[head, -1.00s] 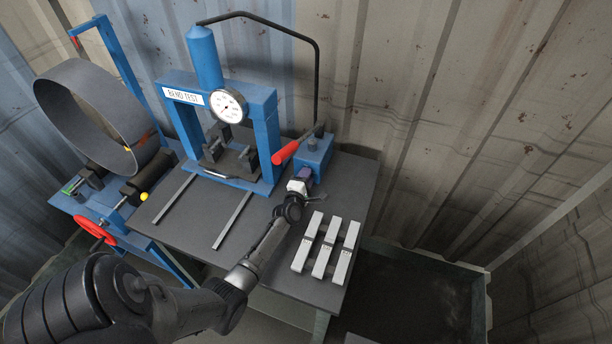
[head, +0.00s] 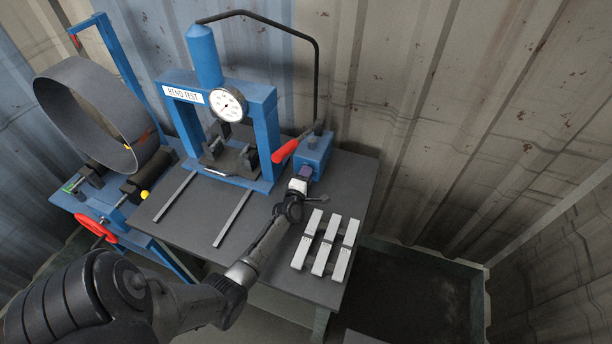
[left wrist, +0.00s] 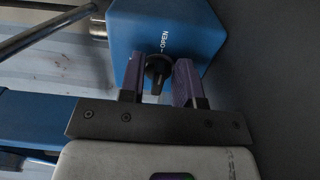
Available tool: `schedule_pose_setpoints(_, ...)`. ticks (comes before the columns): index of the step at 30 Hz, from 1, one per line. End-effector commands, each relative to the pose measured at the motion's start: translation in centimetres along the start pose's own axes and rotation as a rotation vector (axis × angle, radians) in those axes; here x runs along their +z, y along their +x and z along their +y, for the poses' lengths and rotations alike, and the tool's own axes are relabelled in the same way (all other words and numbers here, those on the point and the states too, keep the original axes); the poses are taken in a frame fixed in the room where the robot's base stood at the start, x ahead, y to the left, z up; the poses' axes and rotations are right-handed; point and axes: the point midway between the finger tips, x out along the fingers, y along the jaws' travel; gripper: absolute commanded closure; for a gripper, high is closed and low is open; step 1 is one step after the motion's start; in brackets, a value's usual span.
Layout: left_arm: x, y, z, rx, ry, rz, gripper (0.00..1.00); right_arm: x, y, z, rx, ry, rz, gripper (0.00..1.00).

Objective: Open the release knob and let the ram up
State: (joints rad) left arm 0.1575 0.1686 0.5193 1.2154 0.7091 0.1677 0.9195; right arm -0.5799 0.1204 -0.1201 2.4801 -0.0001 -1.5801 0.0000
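The release knob (left wrist: 158,70) is black and sits on the face of the blue pump block (left wrist: 185,28), beside the word OPEN. The block also shows in the head view (head: 314,152). My left gripper (left wrist: 160,80) has its two purple fingers on either side of the knob, very close to it. I cannot tell whether they press on it. In the head view the left gripper (head: 304,175) is at the front of the block and hides the knob. The ram cylinder (head: 205,58) stands on the blue press frame (head: 266,140). My right gripper is not in view.
A red-handled pump lever (head: 285,151) slants above the block. A pressure gauge (head: 227,105) hangs on the frame. Several metal bars (head: 325,245) lie on the grey table (head: 185,232) to the right of my arm. A dark bin (head: 420,300) stands at the right.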

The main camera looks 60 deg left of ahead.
Motion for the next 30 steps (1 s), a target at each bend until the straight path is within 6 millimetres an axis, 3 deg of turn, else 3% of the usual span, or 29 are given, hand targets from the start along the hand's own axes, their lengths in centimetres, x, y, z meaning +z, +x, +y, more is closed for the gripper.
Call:
schedule_pose_setpoints(10,0.0,-0.1,0.0,0.000,0.000,0.000,0.63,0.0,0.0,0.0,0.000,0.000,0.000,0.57)
schedule_pose_setpoints(14,0.0,-1.0,0.0,-0.002,-0.001,0.000,0.63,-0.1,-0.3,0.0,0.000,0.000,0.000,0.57)
schedule_pose_setpoints(30,0.0,-10.9,0.0,-0.002,0.001,0.000,0.63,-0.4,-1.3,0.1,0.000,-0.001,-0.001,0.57)
